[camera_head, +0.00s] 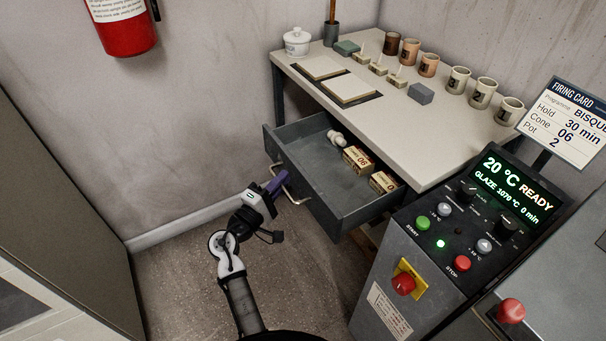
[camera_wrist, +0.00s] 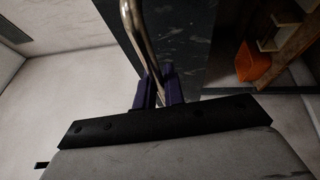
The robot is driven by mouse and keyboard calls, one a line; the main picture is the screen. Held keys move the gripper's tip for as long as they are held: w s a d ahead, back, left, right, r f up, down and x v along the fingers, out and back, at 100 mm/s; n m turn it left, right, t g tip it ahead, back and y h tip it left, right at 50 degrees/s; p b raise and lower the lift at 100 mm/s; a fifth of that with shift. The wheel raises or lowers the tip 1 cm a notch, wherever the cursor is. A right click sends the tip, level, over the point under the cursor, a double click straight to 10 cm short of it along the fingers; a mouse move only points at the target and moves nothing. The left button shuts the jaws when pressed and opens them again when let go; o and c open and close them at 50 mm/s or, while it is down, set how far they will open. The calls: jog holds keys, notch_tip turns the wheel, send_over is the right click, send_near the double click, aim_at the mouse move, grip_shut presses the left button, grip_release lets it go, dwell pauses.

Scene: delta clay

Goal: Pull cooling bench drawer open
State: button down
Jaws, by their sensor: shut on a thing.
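The cooling bench (camera_head: 425,140) stands against the back wall with a pale top. Its grey drawer (camera_head: 325,207) is pulled out and its inside shows, with small boxes (camera_head: 357,160) and a white object (camera_head: 336,138) in it. My gripper (camera_head: 274,187) is at the drawer's front, with its purple fingers at the metal handle (camera_head: 285,186). In the wrist view my gripper (camera_wrist: 160,88) is shut on the handle bar (camera_wrist: 134,30), which runs up between the fingers. The dark drawer front (camera_wrist: 185,45) is just beyond it.
Cups (camera_head: 458,80), a lidded white jar (camera_head: 296,41) and tiles (camera_head: 349,88) stand on the bench top. A kiln control panel (camera_head: 470,210) stands close at the right. An orange object (camera_wrist: 254,66) shows under the bench. Floor left of my arm is clear.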

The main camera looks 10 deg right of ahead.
jog(key=shift+s+a, duration=0.25)
jog(key=shift+a, duration=0.45)
jog(key=shift+s+a, duration=0.3)
jog(key=shift+a, duration=0.45)
jog(key=shift+s+a, duration=0.25)
jog(key=shift+a, duration=0.45)
jog(key=c, duration=1.5)
grip_release()
jog(key=b+v, duration=0.2)
jog(key=v, duration=1.2)
jog(key=shift+b, duration=0.3)
jog(key=shift+w, duration=0.1)
